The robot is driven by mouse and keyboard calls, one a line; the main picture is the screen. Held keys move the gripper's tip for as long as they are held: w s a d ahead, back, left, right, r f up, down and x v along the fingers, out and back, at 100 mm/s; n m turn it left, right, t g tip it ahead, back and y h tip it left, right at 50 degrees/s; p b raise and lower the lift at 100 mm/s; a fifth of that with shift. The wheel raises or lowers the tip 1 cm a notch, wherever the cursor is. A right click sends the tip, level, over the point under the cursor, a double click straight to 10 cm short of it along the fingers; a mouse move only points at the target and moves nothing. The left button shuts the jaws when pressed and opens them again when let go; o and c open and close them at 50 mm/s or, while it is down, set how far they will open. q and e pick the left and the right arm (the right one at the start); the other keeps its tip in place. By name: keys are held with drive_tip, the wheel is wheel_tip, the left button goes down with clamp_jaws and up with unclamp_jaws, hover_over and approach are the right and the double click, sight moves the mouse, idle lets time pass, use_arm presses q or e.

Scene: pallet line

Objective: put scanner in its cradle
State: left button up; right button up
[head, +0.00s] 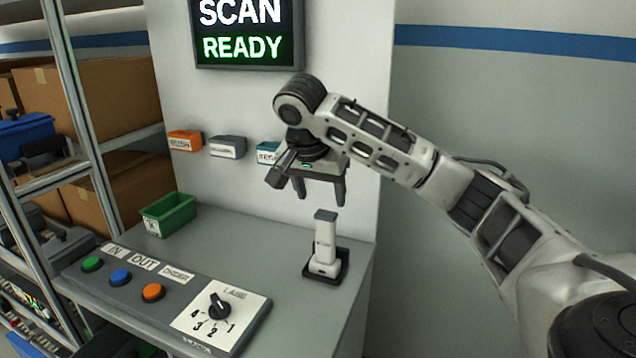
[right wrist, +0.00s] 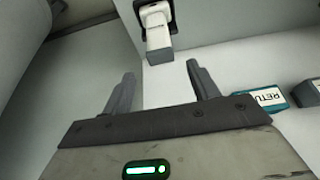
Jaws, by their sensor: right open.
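The scanner (head: 325,243) is white with a grey top and stands upright in its black cradle (head: 343,255) near the right edge of the grey desk. My right gripper (head: 320,193) is open and empty, with its fingers pointing down a little above the scanner and apart from it. In the right wrist view, the scanner (right wrist: 158,30) shows beyond the two spread fingers of my right gripper (right wrist: 160,70), and nothing is between them. My left gripper is not in view.
A green bin (head: 168,214) stands at the desk's back left. A sloped panel (head: 128,285) with coloured buttons and a dial (head: 219,307) lies along the front. A wall panel stands behind the desk; shelving with cardboard boxes (head: 105,95) is at the left.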

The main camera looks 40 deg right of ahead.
drive_tip(key=shift+v, duration=1.15)
drive_tip(key=shift+f, duration=0.1)
